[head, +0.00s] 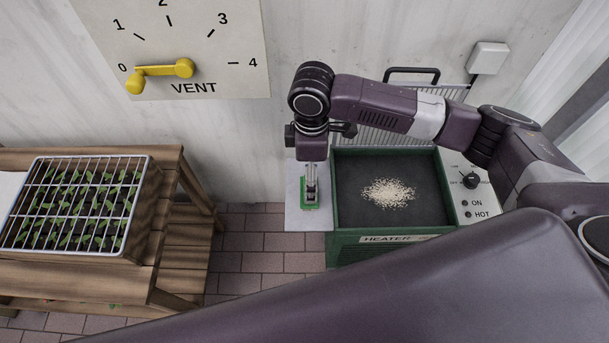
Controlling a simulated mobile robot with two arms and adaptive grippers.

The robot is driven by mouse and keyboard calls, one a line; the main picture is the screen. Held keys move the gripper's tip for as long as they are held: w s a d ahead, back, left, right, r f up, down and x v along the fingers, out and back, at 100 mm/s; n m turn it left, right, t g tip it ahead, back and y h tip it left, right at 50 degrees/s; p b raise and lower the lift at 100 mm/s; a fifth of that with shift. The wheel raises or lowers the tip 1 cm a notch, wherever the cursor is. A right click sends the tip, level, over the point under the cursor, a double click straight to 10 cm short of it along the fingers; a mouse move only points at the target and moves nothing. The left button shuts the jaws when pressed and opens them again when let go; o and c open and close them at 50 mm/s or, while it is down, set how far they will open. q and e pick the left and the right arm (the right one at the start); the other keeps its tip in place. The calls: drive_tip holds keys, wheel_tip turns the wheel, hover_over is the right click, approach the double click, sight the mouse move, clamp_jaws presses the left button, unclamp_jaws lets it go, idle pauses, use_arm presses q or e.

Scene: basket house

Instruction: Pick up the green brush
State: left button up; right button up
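The green brush (304,206) lies on a white sheet or board just left of the heater, largely covered by my gripper. My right gripper (311,197) points straight down over the brush, with its fingertips at the brush. The fingers look close together, but whether they are shut on the brush or only around it is too small to tell. My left gripper is not in view.
The green heater box (341,245) holds a pile of pale grains (388,192) on its dark top. Its control panel (478,208) is to the right. A seedling tray (75,205) under a wire grid stands on a wooden bench (178,250) at left. A yellow vent lever (160,71) points toward 0.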

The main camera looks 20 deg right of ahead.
drive_tip(key=f, duration=0.4)
drive_tip(key=shift+s, duration=0.35)
wheel_tip(320, 180, down, 2)
drive_tip(key=shift+w+a+f+p, duration=0.1)
drive_tip(key=shift+w+f+p, duration=0.05)
drive_tip(key=shift+f+p, duration=0.15)
drive_tip(key=shift+f, duration=0.35)
drive_tip(key=c, duration=1.3)
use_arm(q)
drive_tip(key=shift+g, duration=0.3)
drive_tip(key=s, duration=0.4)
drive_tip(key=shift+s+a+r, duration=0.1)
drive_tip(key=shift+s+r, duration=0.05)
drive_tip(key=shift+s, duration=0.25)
use_arm(e)
drive_tip(key=shift+o, duration=0.2)
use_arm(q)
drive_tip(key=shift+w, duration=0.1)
use_arm(e)
drive_tip(key=shift+r, duration=0.1)
drive_tip(key=shift+r, duration=0.5)
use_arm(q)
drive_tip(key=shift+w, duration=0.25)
use_arm(e)
wheel_tip(320, 180, up, 19)
